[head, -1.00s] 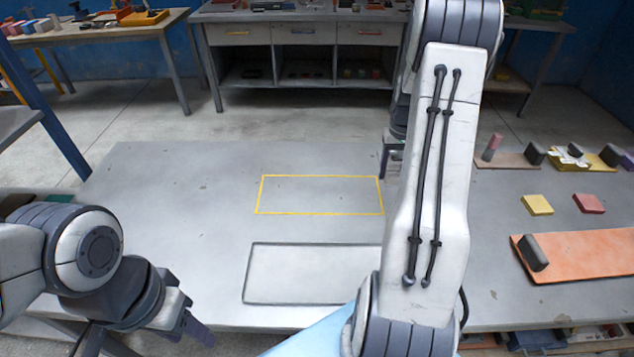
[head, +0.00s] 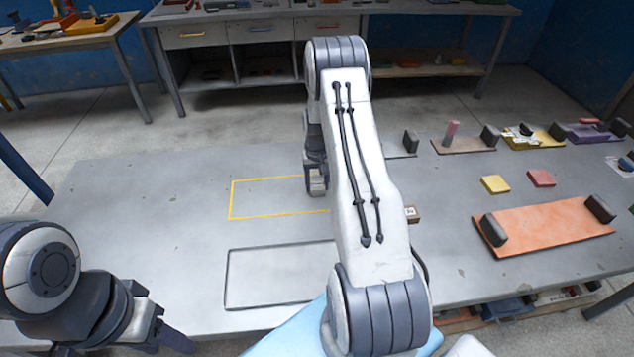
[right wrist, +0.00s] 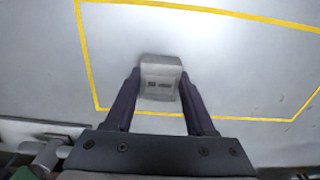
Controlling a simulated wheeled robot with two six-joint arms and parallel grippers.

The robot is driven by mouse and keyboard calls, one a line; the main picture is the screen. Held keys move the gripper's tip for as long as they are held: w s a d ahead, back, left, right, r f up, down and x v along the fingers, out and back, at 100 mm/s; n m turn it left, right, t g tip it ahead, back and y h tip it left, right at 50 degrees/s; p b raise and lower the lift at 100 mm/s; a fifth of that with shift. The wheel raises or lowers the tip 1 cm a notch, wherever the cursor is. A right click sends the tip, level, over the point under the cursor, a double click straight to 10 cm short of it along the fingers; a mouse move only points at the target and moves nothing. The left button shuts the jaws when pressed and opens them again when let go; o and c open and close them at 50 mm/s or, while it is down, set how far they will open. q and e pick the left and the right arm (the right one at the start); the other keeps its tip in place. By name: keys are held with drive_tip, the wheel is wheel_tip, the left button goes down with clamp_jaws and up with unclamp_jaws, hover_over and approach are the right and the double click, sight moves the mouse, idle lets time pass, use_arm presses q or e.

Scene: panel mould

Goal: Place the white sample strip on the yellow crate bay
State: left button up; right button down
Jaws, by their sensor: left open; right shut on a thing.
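My right gripper (right wrist: 160,82) is shut on a small pale grey-white piece (right wrist: 160,66) with a dark printed label. I cannot tell whether this is the white sample strip. In the right wrist view the piece shows inside a yellow outlined rectangle (right wrist: 87,55); its height above the table is unclear. A yellow board (head: 548,137) with a dark end block and white-and-black bits stands far right. My left gripper (head: 178,342) is open at lower left.
A black outlined rectangle (head: 275,277) lies nearer on the grey table (head: 130,230). The table's left side is clear.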

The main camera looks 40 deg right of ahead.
sight(317, 184)
drive_tip(key=shift+f, duration=0.2)
drive_tip(key=shift+c, duration=1.2)
unclamp_jaws()
drive_tip(key=shift+r, duration=0.5)
wheel_tip(317, 184, up, 11)
drive_tip(key=b, duration=0.2)
drive_tip(key=shift+r, duration=0.15)
